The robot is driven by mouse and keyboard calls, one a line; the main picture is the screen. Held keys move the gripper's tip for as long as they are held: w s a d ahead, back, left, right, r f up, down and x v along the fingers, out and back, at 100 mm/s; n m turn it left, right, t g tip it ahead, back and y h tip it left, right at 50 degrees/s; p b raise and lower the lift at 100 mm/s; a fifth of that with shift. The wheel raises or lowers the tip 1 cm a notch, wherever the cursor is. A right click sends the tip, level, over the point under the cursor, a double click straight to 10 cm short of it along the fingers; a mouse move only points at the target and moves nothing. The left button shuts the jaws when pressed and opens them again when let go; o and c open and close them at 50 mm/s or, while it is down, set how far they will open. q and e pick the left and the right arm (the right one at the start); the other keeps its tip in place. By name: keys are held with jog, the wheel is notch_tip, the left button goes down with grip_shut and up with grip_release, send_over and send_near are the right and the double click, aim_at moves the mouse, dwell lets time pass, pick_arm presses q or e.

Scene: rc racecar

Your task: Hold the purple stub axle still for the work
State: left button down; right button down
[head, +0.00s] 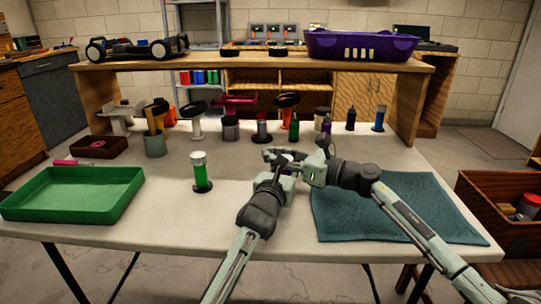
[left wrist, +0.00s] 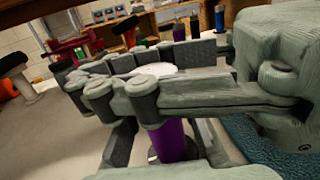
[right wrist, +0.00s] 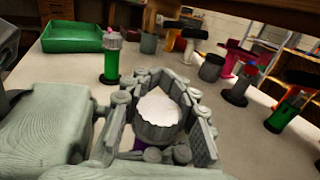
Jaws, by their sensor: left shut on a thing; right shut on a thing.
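The purple stub axle (left wrist: 168,140) stands upright on the table in the left wrist view, with a dark base below. Its whitish ribbed top also shows in the right wrist view (right wrist: 158,112). My left gripper (left wrist: 165,150) is shut around the purple body, low down. My right gripper (right wrist: 158,125) is shut around the whitish top, above the left one. In the head view my left gripper (head: 283,166) and my right gripper (head: 285,155) meet near mid-table and mostly hide the axle.
A similar green piece (head: 202,172) stands to the left, beyond it a green tray (head: 75,212). A blue-green mat (head: 400,215) lies at right. Several dark-topped pieces and bottles stand behind, under a wooden shelf (head: 240,64) carrying a purple basket (head: 360,45).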

jog(key=shift+w+d+m+t+h, duration=0.15)
jog(key=shift+m+t+h, duration=0.3)
jog(key=shift+t, duration=0.25)
jog(key=c, duration=1.2)
grip_release()
jog(key=shift+o, duration=0.2)
jog(key=v, duration=1.2)
jog(key=shift+f, duration=0.1)
